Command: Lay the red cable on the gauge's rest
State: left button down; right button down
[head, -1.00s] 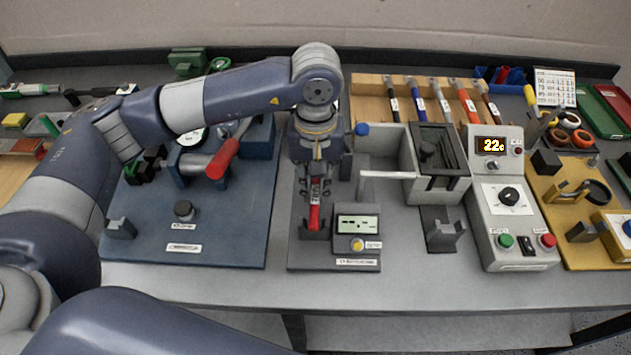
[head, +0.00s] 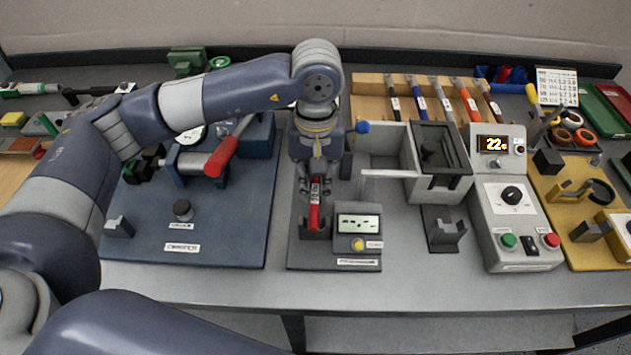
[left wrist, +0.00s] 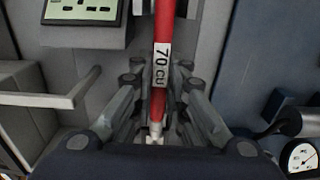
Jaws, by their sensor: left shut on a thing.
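The red cable (head: 315,217) carries a white label that reads "70 CU" in the left wrist view (left wrist: 163,30). My left gripper (head: 316,180) points down above the middle grey plate and is shut on the cable; its fingers also flank it in the left wrist view (left wrist: 158,90). The cable's red near end is at the dark rest (head: 314,232) in front of the gripper. I cannot tell whether it touches the rest. The gauge (head: 358,223), with a pale display and yellow button, stands just right of the rest. My right gripper is not in view.
A blue plate with a red-handled crimper (head: 224,157) lies to the left. A grey bar (head: 390,174) and an open dark box (head: 438,160) stand to the right, then a control box (head: 512,225) reading 22. The front bench strip (head: 210,283) is clear.

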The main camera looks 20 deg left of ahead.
pick_arm(q)
jog(key=shift+f+b, duration=0.25)
jog(key=shift+b, duration=0.2)
dwell(0.5)
jog(key=c, duration=1.5)
grip_release()
jog(key=shift+r+p, duration=1.2)
jog(key=shift+r, duration=2.35)
